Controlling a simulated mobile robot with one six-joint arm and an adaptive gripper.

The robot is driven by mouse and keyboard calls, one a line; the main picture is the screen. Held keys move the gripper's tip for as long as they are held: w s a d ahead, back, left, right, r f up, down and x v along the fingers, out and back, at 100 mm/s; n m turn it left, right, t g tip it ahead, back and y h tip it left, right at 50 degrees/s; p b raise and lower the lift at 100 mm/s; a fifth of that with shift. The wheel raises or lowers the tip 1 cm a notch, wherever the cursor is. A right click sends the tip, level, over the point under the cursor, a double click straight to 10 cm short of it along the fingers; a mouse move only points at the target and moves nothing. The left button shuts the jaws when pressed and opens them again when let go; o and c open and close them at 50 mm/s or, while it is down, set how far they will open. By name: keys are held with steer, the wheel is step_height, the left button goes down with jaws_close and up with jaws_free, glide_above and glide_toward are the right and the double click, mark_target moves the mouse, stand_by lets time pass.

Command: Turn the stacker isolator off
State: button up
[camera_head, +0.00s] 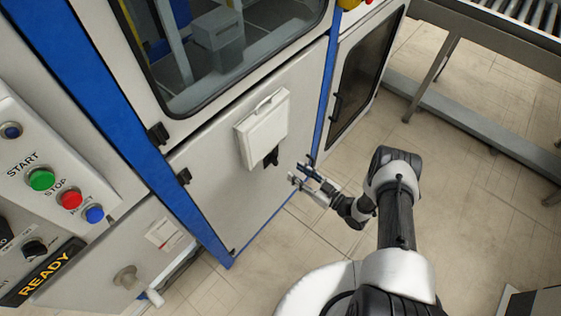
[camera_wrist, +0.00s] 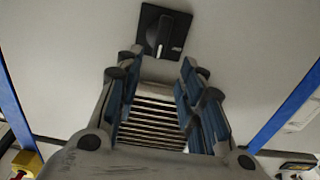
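A black rotary switch (camera_wrist: 166,30) on a black square plate is on the pale panel straight ahead in the wrist view. Its grip stands roughly upright, with a small light mark at its lower right. The black switch below the white box in the head view (camera_head: 271,157) appears to be the same one. I cannot read a label that names it as the stacker isolator. My gripper (camera_head: 302,170) is just right of the switch in the head view, apart from it. In the wrist view my gripper (camera_wrist: 160,66) is open and empty, its blue-padded fingers just below the switch.
A white box (camera_head: 263,128) sticks out above the switch. A control panel with START and STOP buttons (camera_head: 41,179) and a grey handle (camera_head: 127,278) are at left. Blue posts (camera_head: 325,100) frame the panel. Open floor (camera_head: 460,200) and a conveyor (camera_head: 510,30) lie right.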

mark_target(277, 159)
steer(key=b+x, duration=0.1)
steer(key=x, duration=0.7)
steer(key=shift+w+a, duration=0.3)
steer(key=shift+c, duration=0.5)
jaws_close()
